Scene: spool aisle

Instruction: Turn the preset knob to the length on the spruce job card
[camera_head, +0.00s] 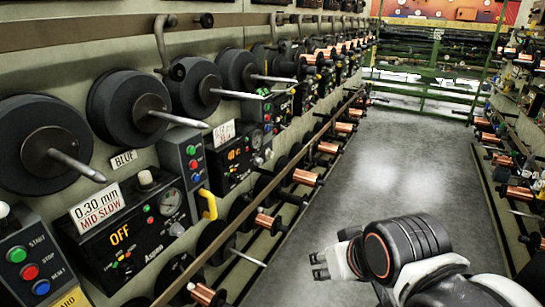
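No card that I can read says spruce. A second white card (224,133) on the box farther along is too small to read. The near box has an orange "OFF" display (120,235), a round gauge (170,201), a small silver knob (176,229) and a pale knob (145,178) on top. I cannot tell which knob is the preset knob. My gripper (319,266) is over the aisle floor, right of the boxes, its fingertips apart and empty.
Large black spools (45,145) with protruding metal spindles line the left wall. Button boxes (190,160), a yellow handle (208,204) and a lower rail with copper spools (265,221) stick out. More spools line the right. The grey floor (415,160) between is clear.

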